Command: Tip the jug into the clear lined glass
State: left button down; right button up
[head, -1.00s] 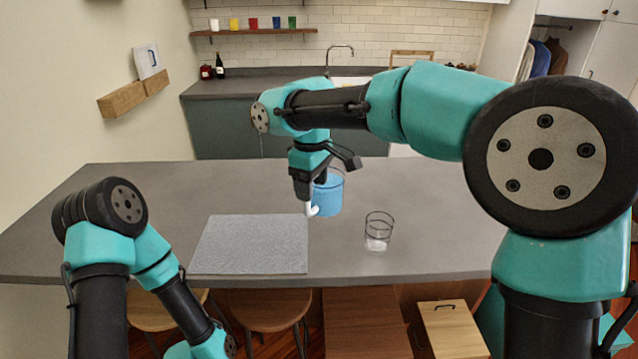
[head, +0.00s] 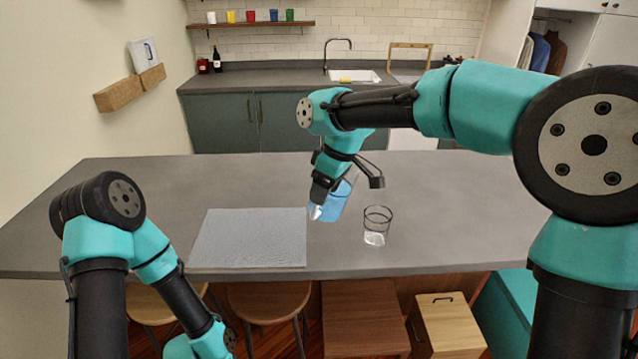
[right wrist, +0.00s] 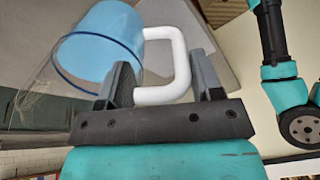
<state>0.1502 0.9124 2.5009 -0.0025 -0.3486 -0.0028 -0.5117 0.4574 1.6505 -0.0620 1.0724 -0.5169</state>
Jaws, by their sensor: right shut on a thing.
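The jug (head: 332,203) is clear with blue contents and a white handle, and it is tilted above the counter, its top leaning right towards the glass. My right gripper (head: 317,199) is shut on the jug's handle. In the right wrist view the white handle (right wrist: 182,62) lies between the two fingers of the right gripper (right wrist: 165,84), with the blue jug (right wrist: 104,40) beyond. The clear lined glass (head: 377,226) stands upright on the counter just right of the jug, with dark lines around it and something whitish at its bottom. My left gripper is not clearly visible.
A grey mat (head: 250,238) lies on the grey counter (head: 130,215) left of the jug. The counter right of the glass is clear. Stools (head: 268,305) stand below the front edge. A sink and a shelf with coloured cups are at the back.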

jog(key=d+y, duration=0.1)
jog(key=y, duration=0.1)
jog(key=d+f+y, duration=0.1)
jog(key=d, duration=0.1)
jog(key=d+y, duration=0.1)
jog(key=y, duration=0.1)
jog(key=shift+d+f+y, duration=0.3)
jog(key=shift+d+f, duration=0.3)
jog(key=shift+f, duration=0.05)
dwell(0.4)
jog(key=shift+w+d+f+y, duration=0.1)
jog(key=shift+d+f+y, duration=0.1)
jog(key=shift+f+y, duration=0.15)
jog(key=shift+d+f+y, duration=0.1)
jog(key=shift+y, duration=0.15)
jog(key=shift+d+r+y, duration=0.35)
jog(key=shift+r+y, duration=0.15)
jog(key=shift+y, duration=0.3)
jog(key=shift+d+r+y, duration=0.35)
jog(key=shift+r+y, duration=0.15)
jog(key=shift+y, duration=0.3)
dwell(4.2)
